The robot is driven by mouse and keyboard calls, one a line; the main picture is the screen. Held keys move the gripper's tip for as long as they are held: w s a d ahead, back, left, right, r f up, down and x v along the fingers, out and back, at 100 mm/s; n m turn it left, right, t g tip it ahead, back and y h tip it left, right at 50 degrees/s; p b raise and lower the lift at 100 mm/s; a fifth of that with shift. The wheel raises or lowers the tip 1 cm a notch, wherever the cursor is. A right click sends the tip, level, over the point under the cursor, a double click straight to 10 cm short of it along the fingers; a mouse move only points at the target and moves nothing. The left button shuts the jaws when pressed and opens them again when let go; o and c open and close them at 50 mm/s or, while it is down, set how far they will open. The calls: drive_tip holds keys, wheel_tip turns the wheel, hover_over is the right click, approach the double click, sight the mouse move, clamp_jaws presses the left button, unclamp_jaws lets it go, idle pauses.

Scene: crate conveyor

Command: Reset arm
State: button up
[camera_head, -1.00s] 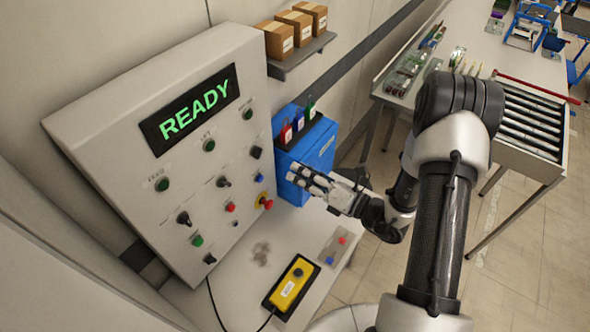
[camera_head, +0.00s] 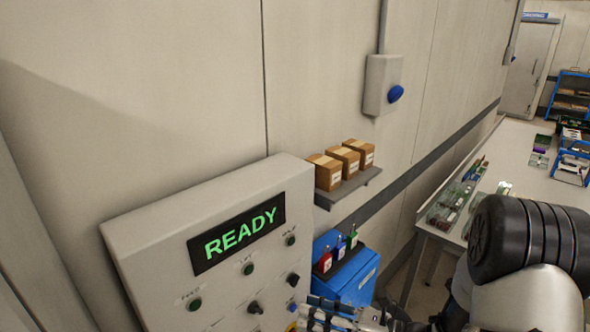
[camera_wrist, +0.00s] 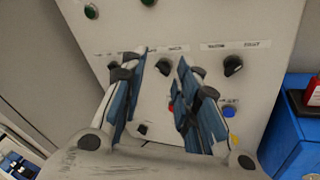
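My gripper (camera_wrist: 163,68) shows large in the wrist view, its two fingers apart with nothing between them. It faces the lower part of the grey control panel (camera_wrist: 200,20), which has black knobs and red and blue buttons. In the head view part of my gripper (camera_head: 335,312) is at the bottom edge, in front of the panel's right side, and its fingertips are cut off or unclear there. The control panel (camera_head: 150,240) has a screen (camera_head: 238,235) reading READY in green. My arm is at the lower right.
A blue box (camera_head: 352,283) with red, blue and green items on top stands right of the panel. A wall shelf (camera_head: 350,188) holds three cardboard boxes. A table (camera_head: 510,180) with parts is at the right.

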drive_tip(key=s+a+r+n+g+h+b, duration=0.1)
drive_tip(key=s+a+r+n+g+h, duration=0.2)
drive_tip(key=s+n, duration=0.5)
drive_tip(key=s+r+n+g+h+b, duration=0.1)
drive_tip(key=s+n+g+h, duration=0.3)
drive_tip(key=s+n, duration=0.5)
drive_tip(key=s+d+r+n+t+h+b, duration=0.1)
drive_tip(key=s+d+n+t+h, duration=0.1)
drive_tip(key=d+n+h, duration=0.2)
drive_tip(key=s+d+r+n+t+h+b, duration=0.1)
drive_tip(key=s+d+n+t+h, duration=0.1)
drive_tip(key=d+n+h, duration=0.2)
drive_tip(key=d+n, duration=0.3)
drive_tip(key=d, duration=0.1)
drive_tip(key=shift+d+r+t+h+b, duration=0.15)
drive_tip(key=shift+t+h+b, duration=0.25)
